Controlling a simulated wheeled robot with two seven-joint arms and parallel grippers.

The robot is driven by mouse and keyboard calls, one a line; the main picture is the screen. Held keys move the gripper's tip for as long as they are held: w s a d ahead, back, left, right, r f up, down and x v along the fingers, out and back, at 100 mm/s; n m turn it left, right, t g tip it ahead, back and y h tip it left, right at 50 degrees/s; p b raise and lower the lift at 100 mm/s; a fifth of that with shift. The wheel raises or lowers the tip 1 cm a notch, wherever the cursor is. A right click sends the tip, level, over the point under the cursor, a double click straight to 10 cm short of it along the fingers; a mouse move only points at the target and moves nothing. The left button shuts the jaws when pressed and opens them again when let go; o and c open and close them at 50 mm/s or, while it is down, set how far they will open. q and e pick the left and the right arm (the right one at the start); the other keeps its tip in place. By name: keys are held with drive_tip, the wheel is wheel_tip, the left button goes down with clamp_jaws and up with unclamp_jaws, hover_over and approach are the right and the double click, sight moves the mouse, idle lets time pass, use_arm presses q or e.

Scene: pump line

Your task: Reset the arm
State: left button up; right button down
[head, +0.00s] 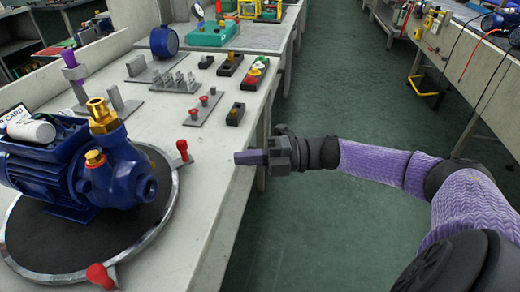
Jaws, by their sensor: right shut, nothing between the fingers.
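My right gripper (250,157) is in the head view, at the front edge of the workbench (215,185). Its fingers are shut with nothing between them, and they point left over the bench edge. My right arm comes in from the lower right, bent at the elbow over the floor. My left gripper does not show. A blue pump (80,165) with brass fittings (101,115) sits on a dark round turntable (130,235) at the left, well apart from the gripper.
Red-knobbed clamps (183,150) stand on the turntable rim. Button boxes (235,114), a red-capped stand (203,108) and a pin rack (175,82) are on the bench beyond the gripper. The green floor (335,80) is open. Another bench with a yellow handle (420,88) stands at right.

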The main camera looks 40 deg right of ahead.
drive_tip(key=s+d+f+m+t+h+p, duration=0.1)
drive_tip(key=d+f+m+t+h+p, duration=0.4)
drive_tip(key=f+m+h, duration=0.45)
drive_tip(key=s+d+f+m+g+h+p, duration=0.25)
drive_tip(key=s+f+m+g+h, duration=0.25)
drive_tip(key=s+f+m, duration=0.7)
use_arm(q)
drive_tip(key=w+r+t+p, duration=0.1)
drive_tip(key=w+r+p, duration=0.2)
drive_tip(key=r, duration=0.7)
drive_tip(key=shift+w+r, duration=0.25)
use_arm(e)
drive_tip(key=s+a+f+m+g, duration=0.1)
drive_tip(key=s+a+f+g, duration=0.2)
drive_tip(key=s, duration=0.7)
drive_tip(key=s+a+f+m+g, duration=0.2)
drive_tip(key=s+a+f+g, duration=0.2)
drive_tip(key=s, duration=0.5)
drive_tip(key=s+a+f+m+g, duration=0.1)
drive_tip(key=s+a+f+g, duration=0.3)
drive_tip(key=s, duration=0.6)
drive_tip(key=shift+s+a+f+m+h, duration=0.35)
drive_tip(key=shift+a+f+h, duration=0.1)
drive_tip(key=shift+a, duration=0.5)
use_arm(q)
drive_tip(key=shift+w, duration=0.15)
use_arm(e)
drive_tip(key=shift+w, duration=0.1)
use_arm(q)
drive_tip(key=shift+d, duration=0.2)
